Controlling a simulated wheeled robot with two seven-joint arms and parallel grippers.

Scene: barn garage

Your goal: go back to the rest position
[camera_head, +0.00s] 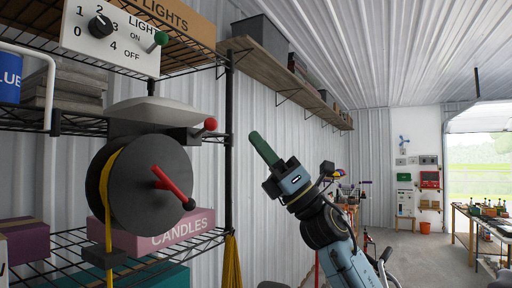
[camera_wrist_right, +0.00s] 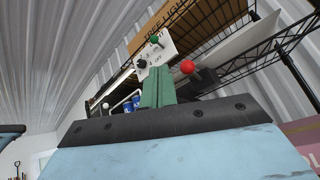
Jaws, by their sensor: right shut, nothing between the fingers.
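My right gripper (camera_head: 256,138) is raised in the middle of the head view, with its arm coming up from the bottom right. Its green fingers are together and hold nothing, pointing up and to the left. In the right wrist view the shut green fingers (camera_wrist_right: 158,80) point up toward the shelving. The gripper is to the right of the shelf rack and appears apart from it. My left gripper is not in view.
The wire shelf rack (camera_head: 229,150) at left carries a light switch panel (camera_head: 85,40), a dark reel (camera_head: 135,190) with a red crank, and a pink candles box (camera_head: 195,222). A wooden wall shelf (camera_head: 285,75) runs behind. Open floor (camera_head: 425,248) lies at right.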

